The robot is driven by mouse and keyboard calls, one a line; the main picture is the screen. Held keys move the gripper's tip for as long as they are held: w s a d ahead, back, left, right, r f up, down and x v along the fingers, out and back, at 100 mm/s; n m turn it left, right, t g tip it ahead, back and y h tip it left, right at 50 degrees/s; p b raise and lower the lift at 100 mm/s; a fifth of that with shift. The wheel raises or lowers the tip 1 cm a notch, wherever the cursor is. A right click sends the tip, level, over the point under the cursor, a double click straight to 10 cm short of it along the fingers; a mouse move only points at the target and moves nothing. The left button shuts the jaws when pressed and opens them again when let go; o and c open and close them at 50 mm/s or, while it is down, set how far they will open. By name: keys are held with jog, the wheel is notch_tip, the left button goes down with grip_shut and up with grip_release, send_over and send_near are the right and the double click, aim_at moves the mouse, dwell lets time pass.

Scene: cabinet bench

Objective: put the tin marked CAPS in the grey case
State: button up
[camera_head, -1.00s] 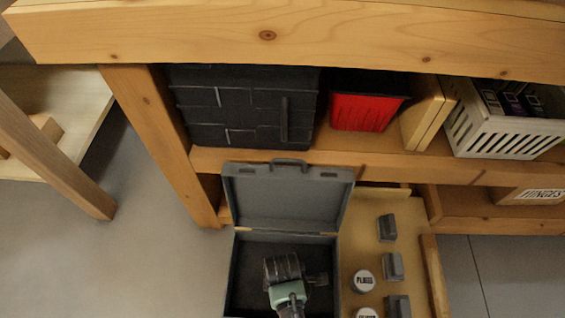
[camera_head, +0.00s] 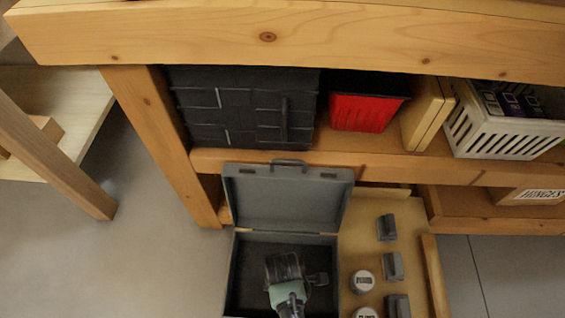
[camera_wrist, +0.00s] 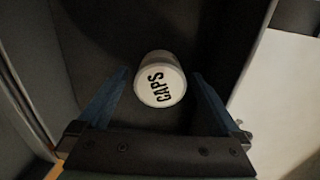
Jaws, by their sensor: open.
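The tin marked CAPS (camera_wrist: 160,80) shows its white lid in the wrist view, ahead of and between the two blue fingers of my gripper (camera_wrist: 158,95). The fingers stand apart, with a gap on each side of the tin. The dark floor of the grey case (camera_wrist: 110,25) lies around the tin. In the head view the grey case (camera_head: 285,200) has its lid raised, and my gripper (camera_head: 292,268) is over its open inside. The tin is hidden there by my gripper.
The case sits in a wooden drawer (camera_head: 375,215). Right of it are a tin marked PLUGS (camera_head: 363,281), another tin partly cut off, and several grey blocks (camera_head: 393,266). Above are a black box (camera_head: 245,110), a red bin (camera_head: 365,108) and a white basket (camera_head: 505,135).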

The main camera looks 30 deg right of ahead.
notch_tip(320, 180, up, 12)
jog(key=p, duration=0.7)
jog(key=shift+r+p, duration=0.25)
jog(key=shift+p, duration=0.1)
